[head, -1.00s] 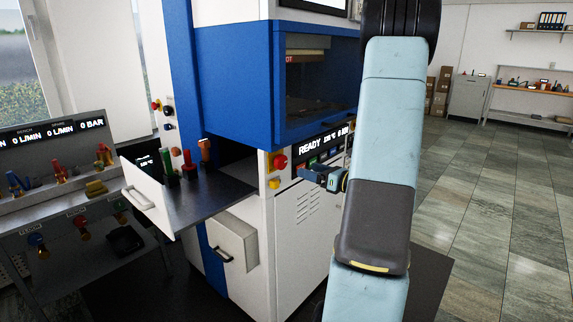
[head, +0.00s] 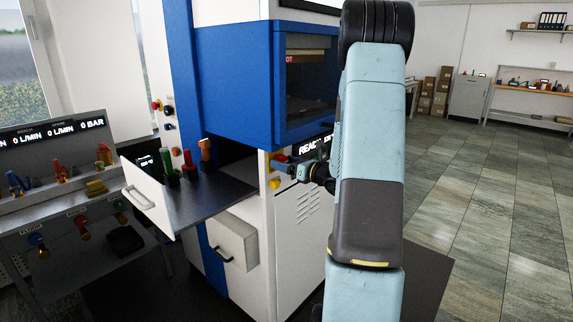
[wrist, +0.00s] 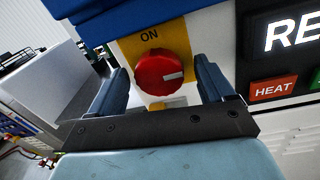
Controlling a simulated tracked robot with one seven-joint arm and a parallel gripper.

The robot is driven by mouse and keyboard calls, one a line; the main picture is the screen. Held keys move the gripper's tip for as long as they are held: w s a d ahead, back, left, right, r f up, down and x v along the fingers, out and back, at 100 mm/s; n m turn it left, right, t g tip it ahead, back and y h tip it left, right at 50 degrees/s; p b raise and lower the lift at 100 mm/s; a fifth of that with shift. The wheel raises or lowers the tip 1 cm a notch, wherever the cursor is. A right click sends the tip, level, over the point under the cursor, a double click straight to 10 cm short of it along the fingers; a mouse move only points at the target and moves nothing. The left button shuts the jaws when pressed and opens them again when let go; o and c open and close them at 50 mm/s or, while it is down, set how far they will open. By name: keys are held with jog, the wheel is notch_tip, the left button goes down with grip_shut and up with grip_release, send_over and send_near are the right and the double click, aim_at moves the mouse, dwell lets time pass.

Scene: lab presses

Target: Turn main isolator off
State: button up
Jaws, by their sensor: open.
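The main isolator is a round red knob (wrist: 156,73) on a yellow plate (wrist: 126,47) with "ON" above it, on the press front. Its pale pointer mark points to the right in the wrist view. My gripper (wrist: 160,68) is open, one finger on each side of the knob, with gaps showing. Whether the fingertips reach past the knob's face cannot be told. In the head view my gripper (head: 287,166) is at the press's front panel and mostly hides the knob.
A dark display (wrist: 285,33) and a red HEAT button (wrist: 273,91) are right of the knob. A blue press hood (head: 245,80) is above. An open drawer (head: 150,200) with coloured handles juts out at left. Tiled floor (head: 480,210) is clear at right.

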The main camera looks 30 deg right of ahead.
jog(key=c, duration=1.1)
jog(key=shift+o, duration=0.2)
jog(key=shift+n, duration=0.3)
jog(key=shift+s+a+f+n+h, duration=0.1)
jog(key=shift+n+h, duration=0.15)
jog(key=shift+n, duration=2.5)
jog(key=shift+a+n+h, duration=0.1)
jog(key=shift+n+h, duration=0.2)
jog(key=shift+n, duration=2.4)
jog(key=shift+s+a+f+n+h, duration=0.1)
jog(key=shift+n+h, duration=0.15)
jog(key=shift+n, duration=2.5)
